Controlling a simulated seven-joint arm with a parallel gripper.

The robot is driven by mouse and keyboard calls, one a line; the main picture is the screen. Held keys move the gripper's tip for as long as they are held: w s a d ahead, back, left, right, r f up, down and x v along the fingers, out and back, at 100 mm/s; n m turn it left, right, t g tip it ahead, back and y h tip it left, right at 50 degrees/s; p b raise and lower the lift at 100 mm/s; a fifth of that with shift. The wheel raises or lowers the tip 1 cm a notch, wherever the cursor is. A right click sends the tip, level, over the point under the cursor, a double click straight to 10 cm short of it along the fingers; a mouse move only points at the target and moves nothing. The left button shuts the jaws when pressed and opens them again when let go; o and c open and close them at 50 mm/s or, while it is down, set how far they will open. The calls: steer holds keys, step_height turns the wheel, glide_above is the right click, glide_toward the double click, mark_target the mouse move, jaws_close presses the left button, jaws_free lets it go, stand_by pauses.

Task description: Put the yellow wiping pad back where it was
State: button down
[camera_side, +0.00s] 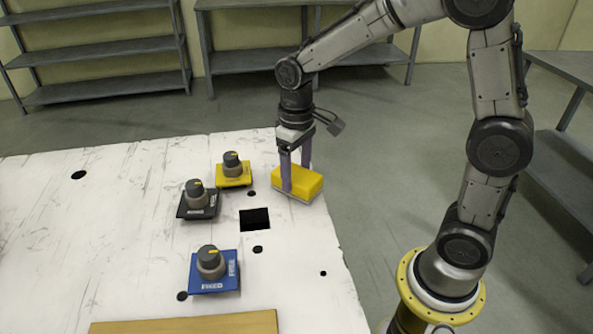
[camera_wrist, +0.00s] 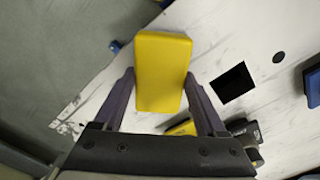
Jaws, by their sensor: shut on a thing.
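The yellow wiping pad (camera_side: 298,181) is a yellow block with a pale underside, near the far right edge of the white table in the side view. My gripper (camera_side: 296,188) points down and is shut on the pad, one finger on each side. In the wrist view the pad (camera_wrist: 162,72) lies between the two purple fingers of my gripper (camera_wrist: 163,92). The pad looks at or just above the table surface; I cannot tell whether it touches.
Left of the pad stand a yellow-based knob (camera_side: 233,173), a black-based knob (camera_side: 197,201) and a blue-based knob (camera_side: 211,268). A square black hole (camera_side: 255,220) and small round holes open in the white table (camera_side: 120,240). A wooden board (camera_side: 185,325) lies in front.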

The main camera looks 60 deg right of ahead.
mark_target(296, 173)
steer(key=shift+f, duration=0.1)
jaws_free()
step_height(296, 173, up, 11)
steer(key=s+f+t, duration=0.1)
steer(key=s+t, duration=0.4)
steer(key=s, duration=1.2)
steer(key=shift+s+d+f+t, duration=0.3)
steer(key=shift+s+d+f, duration=0.05)
steer(key=shift+s, duration=0.05)
